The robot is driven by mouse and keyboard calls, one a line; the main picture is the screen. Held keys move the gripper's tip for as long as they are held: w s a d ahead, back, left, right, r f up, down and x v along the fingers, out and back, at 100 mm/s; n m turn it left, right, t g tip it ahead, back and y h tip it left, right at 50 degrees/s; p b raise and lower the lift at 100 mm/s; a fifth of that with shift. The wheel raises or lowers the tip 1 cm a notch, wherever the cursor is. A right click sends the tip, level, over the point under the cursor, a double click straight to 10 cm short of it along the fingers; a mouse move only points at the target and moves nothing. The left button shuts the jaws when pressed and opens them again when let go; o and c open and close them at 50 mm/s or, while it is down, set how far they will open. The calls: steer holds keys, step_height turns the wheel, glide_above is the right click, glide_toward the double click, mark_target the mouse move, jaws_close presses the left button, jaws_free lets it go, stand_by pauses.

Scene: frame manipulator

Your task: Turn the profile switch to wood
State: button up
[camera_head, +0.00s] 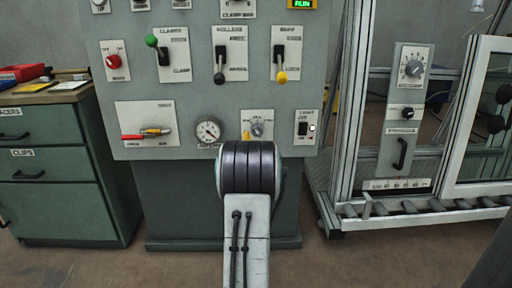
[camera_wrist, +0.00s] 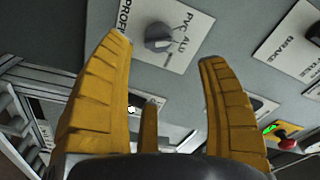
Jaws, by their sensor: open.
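In the wrist view, a grey rotary knob (camera_wrist: 160,37) sits on a white plate (camera_wrist: 188,22) reading "PROFI…" and "PVC ALU". The rest of the lettering, including any "wood" mark, is not visible. I cannot tell which mark the knob points to. In the head view, a yellow fingertip (camera_head: 246,135) shows just left of a grey knob (camera_head: 258,129), apparently the same one. My arm hides the area below it.
Lever switches (camera_head: 220,60) stand above on the grey panel (camera_head: 200,100). A gauge (camera_head: 209,131) is left of the knob and a light switch (camera_head: 304,127) is right. A framed cabinet (camera_head: 345,100) stands at right, green drawers (camera_head: 60,170) at left.

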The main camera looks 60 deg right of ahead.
mark_target(257, 133)
steer(key=shift+r, duration=0.1)
steer(key=d+n, duration=0.1)
steer(key=n, duration=0.5)
steer(key=w+d+n+p, duration=0.1)
steer(key=n, duration=0.6)
steer(key=w+d+n, duration=0.1)
steer(key=d+n, duration=0.1)
steer(key=n, duration=0.5)
steer(key=shift+d+f, duration=0.1)
steer(key=shift+f, duration=0.15)
steer(key=shift+n, duration=0.3)
steer(key=shift+b+x, duration=0.5)
steer(key=shift+x, duration=3.1)
steer(key=shift+r, duration=0.1)
steer(key=shift+c, duration=0.5)
steer(key=c, duration=1.1)
